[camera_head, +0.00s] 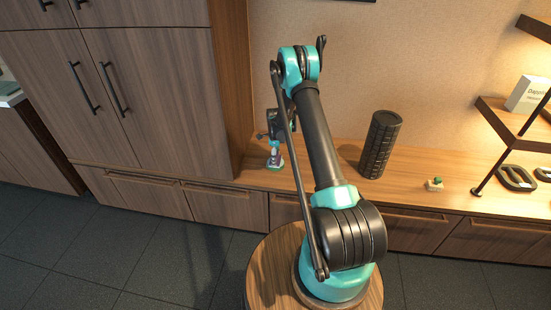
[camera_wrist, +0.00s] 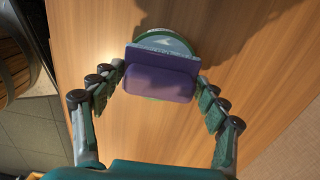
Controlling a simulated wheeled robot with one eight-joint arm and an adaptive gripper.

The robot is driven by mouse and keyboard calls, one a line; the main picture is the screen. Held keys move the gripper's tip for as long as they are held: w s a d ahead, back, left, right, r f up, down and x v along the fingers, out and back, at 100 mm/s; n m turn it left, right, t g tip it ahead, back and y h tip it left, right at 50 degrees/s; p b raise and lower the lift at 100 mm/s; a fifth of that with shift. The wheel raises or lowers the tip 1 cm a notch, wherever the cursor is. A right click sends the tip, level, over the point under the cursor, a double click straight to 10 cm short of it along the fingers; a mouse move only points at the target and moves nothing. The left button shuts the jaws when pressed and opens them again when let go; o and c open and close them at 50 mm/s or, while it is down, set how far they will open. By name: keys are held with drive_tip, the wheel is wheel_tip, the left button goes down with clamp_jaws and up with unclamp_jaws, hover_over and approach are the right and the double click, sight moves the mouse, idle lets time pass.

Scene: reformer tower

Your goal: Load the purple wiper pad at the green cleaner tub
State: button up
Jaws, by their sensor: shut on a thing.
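The purple wiper pad (camera_wrist: 160,84) is between the fingers of my gripper (camera_wrist: 158,78) in the wrist view. My gripper is shut on it. The green cleaner tub (camera_wrist: 161,30) sits on the wooden counter just beyond and below the pad. The pad covers its near part, and a pale surface shows inside its rim. I cannot tell whether the pad touches the tub. In the head view my gripper (camera_head: 275,146) points down at the counter's left end, with the tub (camera_head: 275,164) small beneath it.
The wooden counter (camera_head: 330,181) runs to the right. A tall black ribbed cylinder (camera_head: 380,145) stands on it, then a small pale block with a green top (camera_head: 435,184). Black rings (camera_head: 517,178) lie farther right under a shelf. A tall cabinet (camera_head: 170,95) borders the left.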

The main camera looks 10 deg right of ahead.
idle(0.3)
drive_tip(key=shift+r, duration=3.45)
